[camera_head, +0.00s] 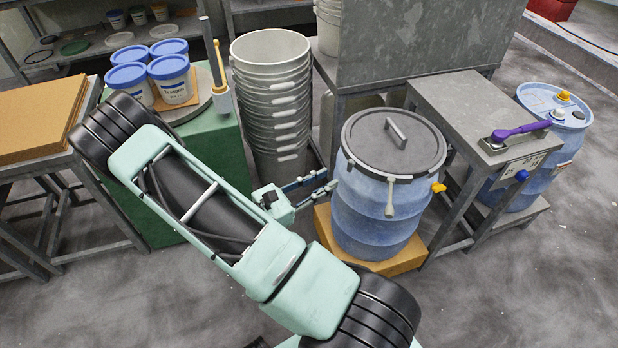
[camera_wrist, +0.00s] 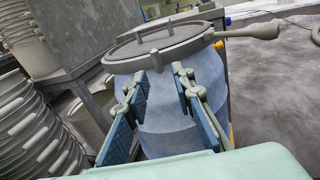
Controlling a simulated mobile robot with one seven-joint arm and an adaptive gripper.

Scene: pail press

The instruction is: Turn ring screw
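A blue drum (camera_head: 375,215) has a dark grey lid (camera_head: 390,140) with a bar handle and a ring around its rim. A beige ring screw (camera_head: 390,198) juts from the ring on the drum's near side. In the wrist view, the ring screw (camera_wrist: 258,31) sticks out to the right, with a widened end. My gripper (camera_head: 330,180) is left of the drum, its fingers pointing at the drum wall. In the wrist view, my gripper (camera_wrist: 158,82) is open and empty, with the ring screw above and right of the fingers. Contact with the drum cannot be told.
Stacked white pails (camera_head: 272,100) stand behind my gripper. A grey metal bench (camera_head: 480,95) with a purple-handled tool (camera_head: 520,131) is at right. Floor in front of the drum is clear.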

